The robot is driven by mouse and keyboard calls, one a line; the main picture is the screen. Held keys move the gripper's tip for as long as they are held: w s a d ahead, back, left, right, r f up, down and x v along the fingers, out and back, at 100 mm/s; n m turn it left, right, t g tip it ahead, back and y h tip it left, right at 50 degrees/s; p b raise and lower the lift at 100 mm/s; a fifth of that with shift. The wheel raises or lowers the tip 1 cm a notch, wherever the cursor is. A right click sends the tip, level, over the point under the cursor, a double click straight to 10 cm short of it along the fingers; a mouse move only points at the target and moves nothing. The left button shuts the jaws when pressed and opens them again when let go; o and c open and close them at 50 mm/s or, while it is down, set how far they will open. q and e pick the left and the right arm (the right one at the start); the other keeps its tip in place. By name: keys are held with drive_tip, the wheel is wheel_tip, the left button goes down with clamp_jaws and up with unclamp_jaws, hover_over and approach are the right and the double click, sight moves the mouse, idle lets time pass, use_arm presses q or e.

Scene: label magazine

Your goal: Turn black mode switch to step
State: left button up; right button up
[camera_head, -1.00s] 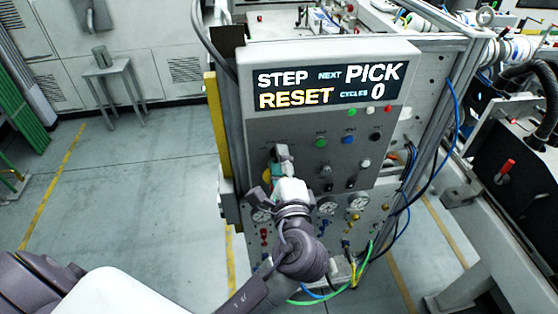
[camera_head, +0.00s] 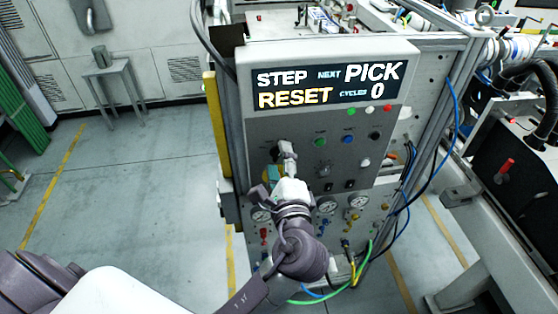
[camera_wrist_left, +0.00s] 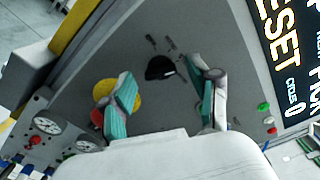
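The black mode switch (camera_wrist_left: 160,68) is a round black knob on the grey panel, with small label marks around it, in the left wrist view. A pale pointer line shows near its right side. In the head view the switch (camera_head: 279,148) is mostly hidden by my left gripper (camera_head: 280,162). My left gripper (camera_wrist_left: 164,100) is open, with teal-padded fingers on either side of the knob's position; I see no contact. Its left finger overlaps a yellow disc with a red button (camera_wrist_left: 97,117). My right gripper is not in view.
The panel's display (camera_head: 328,84) reads STEP, NEXT PICK, RESET, CYCLES 0. Green (camera_head: 320,142), blue and black buttons sit right of the gripper. Gauges (camera_head: 327,205) and hoses are below. Open floor lies to the left.

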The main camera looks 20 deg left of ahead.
use_arm(q)
drive_tip(key=v, duration=1.2)
idle(0.3)
